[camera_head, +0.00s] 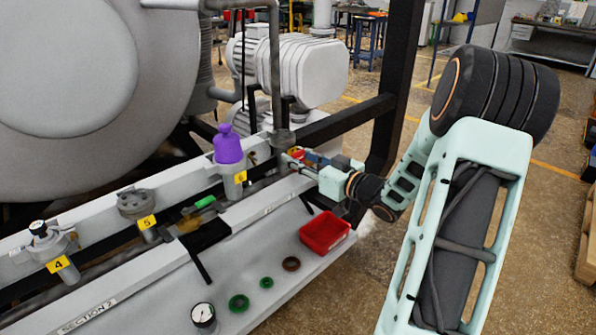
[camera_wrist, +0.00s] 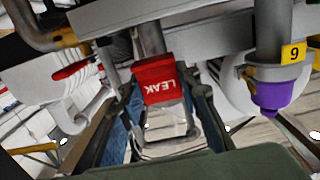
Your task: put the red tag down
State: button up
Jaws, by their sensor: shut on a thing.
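The red tag (camera_wrist: 160,82) with the white word LEAK shows upside down in the wrist view, between the fingertips of my gripper (camera_wrist: 160,104). My gripper is shut on it, and the tag is at a grey vertical pipe. Whether it touches the pipe I cannot tell. In the head view my gripper (camera_head: 291,165) reaches in from the right, above the white ledge. A small red patch (camera_head: 297,153) shows by its fingers; most of the tag is hidden there.
A red tray (camera_head: 325,232) lies on the lower white shelf, near green rings (camera_head: 239,303) and a brown ring (camera_head: 291,264). A purple-capped valve (camera_head: 229,146) marked 6 stands left of my gripper. A black frame post (camera_head: 395,85) rises behind my wrist.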

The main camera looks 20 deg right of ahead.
jog(key=shift+f, duration=1.65)
jog(key=shift+f+b, duration=0.1)
jog(key=shift+b, duration=0.2)
jog(key=o, duration=0.9)
jog(key=shift+c, duration=0.2)
jog(key=shift+r, duration=0.2)
jog(key=p+v, duration=0.1)
jog(key=v, duration=1.1)
